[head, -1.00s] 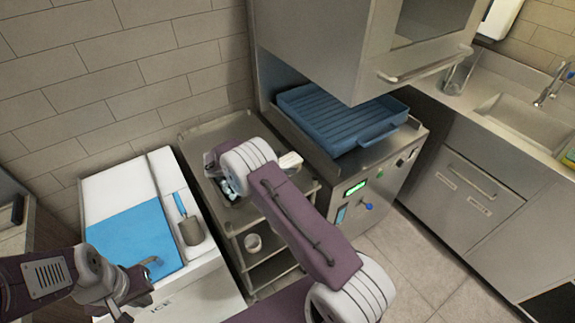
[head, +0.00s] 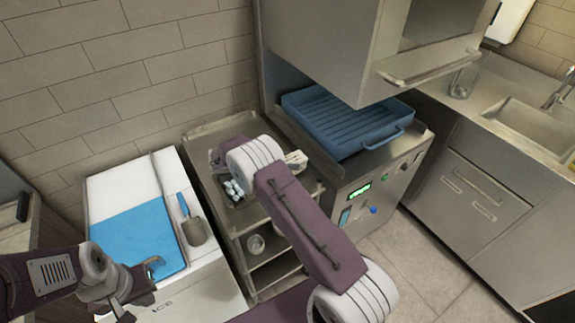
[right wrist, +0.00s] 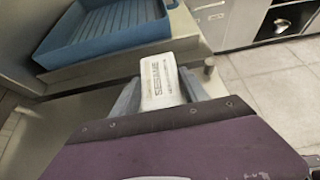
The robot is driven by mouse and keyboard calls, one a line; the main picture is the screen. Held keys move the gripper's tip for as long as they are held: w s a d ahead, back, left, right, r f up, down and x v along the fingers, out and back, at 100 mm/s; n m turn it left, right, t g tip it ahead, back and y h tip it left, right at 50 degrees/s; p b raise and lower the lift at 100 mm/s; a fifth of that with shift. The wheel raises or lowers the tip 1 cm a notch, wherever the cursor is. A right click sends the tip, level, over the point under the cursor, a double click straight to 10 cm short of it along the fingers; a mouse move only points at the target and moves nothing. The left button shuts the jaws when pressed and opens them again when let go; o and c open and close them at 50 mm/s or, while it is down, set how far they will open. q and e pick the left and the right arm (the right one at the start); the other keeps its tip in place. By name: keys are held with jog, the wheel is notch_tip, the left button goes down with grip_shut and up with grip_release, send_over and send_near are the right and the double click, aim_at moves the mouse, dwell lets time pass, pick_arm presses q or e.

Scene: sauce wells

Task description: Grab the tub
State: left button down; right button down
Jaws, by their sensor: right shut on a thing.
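A small white tub (right wrist: 161,80) with dark lettering that seems to read "SESAME" sits between the fingers of my right gripper (right wrist: 158,95) in the right wrist view. The fingers are shut on its two sides. In the head view the tub (head: 296,158) shows as a pale shape past my right wrist, over the right edge of the steel cart (head: 205,133). My right arm hides part of the cart top. My left gripper (head: 140,285) is at the lower left by the ice chest; its fingers are too unclear to judge.
A blue slatted rack (head: 345,118) sits in the steel machine (head: 375,190) right of the cart. A dark tray with pale cubes (head: 234,190) is on the cart. The ice chest (head: 205,285) has a blue lid (head: 135,240) and a scoop (head: 194,230).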

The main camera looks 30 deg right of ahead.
notch_tip(320, 180, up, 2)
jog(key=shift+r, duration=0.15)
jog(key=s+d+r+b, duration=0.1)
jog(key=s+d+r, duration=0.5)
jog(key=s, duration=0.3)
jog(key=shift+s+d+r, duration=0.3)
jog(key=shift+s+r, duration=0.05)
jog(key=shift+r, duration=0.2)
